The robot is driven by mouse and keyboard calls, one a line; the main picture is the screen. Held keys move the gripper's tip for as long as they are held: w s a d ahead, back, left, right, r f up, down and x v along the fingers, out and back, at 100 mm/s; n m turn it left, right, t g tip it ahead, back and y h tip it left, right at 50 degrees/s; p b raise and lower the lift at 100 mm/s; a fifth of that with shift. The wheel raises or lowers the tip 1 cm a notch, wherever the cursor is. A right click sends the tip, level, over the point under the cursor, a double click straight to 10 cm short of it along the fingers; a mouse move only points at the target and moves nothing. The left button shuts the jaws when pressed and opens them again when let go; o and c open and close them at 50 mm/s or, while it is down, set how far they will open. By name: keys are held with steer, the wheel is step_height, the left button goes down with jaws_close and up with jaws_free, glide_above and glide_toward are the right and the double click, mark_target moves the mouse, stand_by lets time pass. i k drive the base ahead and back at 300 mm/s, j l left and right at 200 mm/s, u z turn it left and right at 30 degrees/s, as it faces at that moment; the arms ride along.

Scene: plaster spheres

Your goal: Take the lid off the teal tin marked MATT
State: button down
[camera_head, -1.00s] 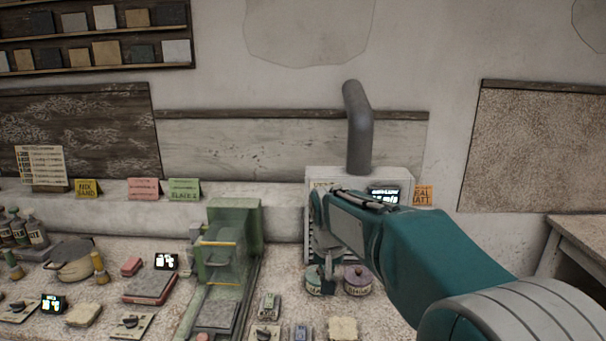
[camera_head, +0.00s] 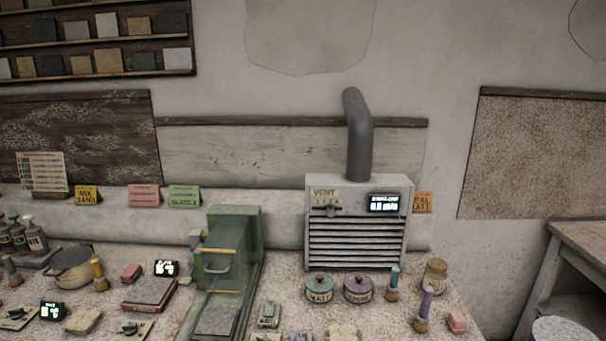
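The teal tin marked MATT (camera_head: 319,298) stands upright on the speckled worktop, just in front of the vent unit. Its teal lid (camera_head: 319,280), with a small knob in the middle, sits on top of it. A purple tin (camera_head: 358,295) with its own knobbed lid stands close to its right; its label is too small to read surely. My gripper and arm are out of view, so the gripper's state does not show.
The grey vent box (camera_head: 357,225) with a pipe stands right behind the tins. A green machine (camera_head: 228,255) is to the left. Small blocks lie in front.

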mark_target(319, 283)
steer(key=i+j, duration=0.3)
steer(key=i, duration=0.2)
steer(key=i+j, duration=0.3)
steer(key=i, duration=0.2)
steer(key=z, duration=0.05)
